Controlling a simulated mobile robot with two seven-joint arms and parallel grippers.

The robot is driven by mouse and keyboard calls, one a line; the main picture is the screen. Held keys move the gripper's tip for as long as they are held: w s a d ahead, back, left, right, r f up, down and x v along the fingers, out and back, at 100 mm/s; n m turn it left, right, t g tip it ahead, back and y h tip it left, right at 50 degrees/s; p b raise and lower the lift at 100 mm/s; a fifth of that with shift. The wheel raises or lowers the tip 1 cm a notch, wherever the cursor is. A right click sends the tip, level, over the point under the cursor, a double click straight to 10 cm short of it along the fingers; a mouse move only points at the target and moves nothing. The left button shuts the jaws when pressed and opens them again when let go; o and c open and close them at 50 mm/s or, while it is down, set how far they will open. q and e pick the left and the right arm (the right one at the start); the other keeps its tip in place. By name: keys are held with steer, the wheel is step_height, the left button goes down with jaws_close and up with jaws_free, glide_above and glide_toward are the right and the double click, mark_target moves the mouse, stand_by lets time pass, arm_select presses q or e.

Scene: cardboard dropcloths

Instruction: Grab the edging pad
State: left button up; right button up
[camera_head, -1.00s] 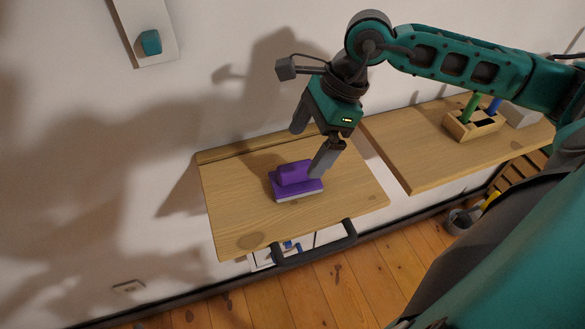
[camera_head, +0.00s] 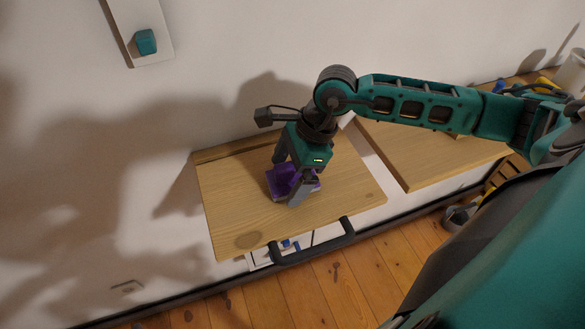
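The edging pad (camera_head: 277,183) is purple with a pale base and lies on the wooden shelf board (camera_head: 225,205). My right gripper (camera_head: 290,180) is down at the pad, with one finger behind it and the other in front. The fingers look spread apart, about as wide as before, and the pad's handle is between them. They hide part of the pad, and I cannot tell whether they touch it. My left gripper is not in view.
A dark bar handle (camera_head: 315,247) runs along the board's front. A second wooden board (camera_head: 410,160) is on the right, partly behind my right arm. A teal block (camera_head: 146,42) is on a white wall panel at upper left. The board's left side is clear.

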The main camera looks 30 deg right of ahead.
steer(key=c, duration=1.1)
steer(key=shift+r, duration=0.15)
